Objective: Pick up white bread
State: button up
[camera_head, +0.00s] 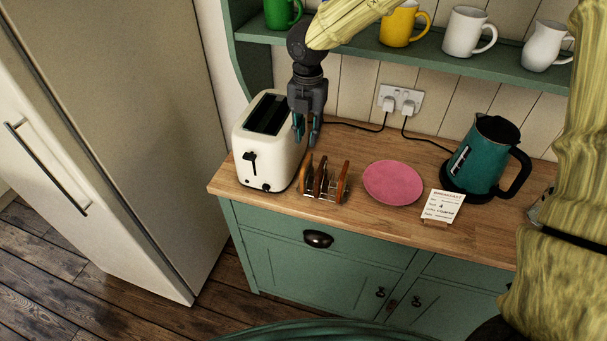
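A wire toast rack (325,197) stands on the wooden worktop and holds several upright bread slices (342,181), seen nearly edge-on. Their crusts look orange-brown, and one in the middle looks darker. I cannot tell for sure which slice is the white bread. My gripper (306,141) points down beside the right side of the cream toaster (266,150), above and behind the rack. Its two fingers are apart with nothing visible between them. It does not appear to touch the bread.
A pink plate (392,183) lies right of the rack. A breakfast card (443,206) and a teal kettle (482,160) stand farther right. Cords run to the wall socket (400,100). A green shelf (420,62) with mugs overhangs the back. A fridge (130,130) stands left.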

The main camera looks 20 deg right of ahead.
jog(key=p, duration=0.1)
send_over(307, 161)
notch_tip(307, 161, down, 5)
jog(key=shift+a+f, duration=0.1)
jog(key=shift+a, duration=0.05)
jog(key=shift+s+f+p, duration=0.15)
jog(key=shift+f+p, duration=0.55)
jog(key=shift+f, duration=0.05)
jog(key=shift+f+p, duration=0.95)
jog(key=shift+f, duration=1.25)
jog(key=c, duration=0.4)
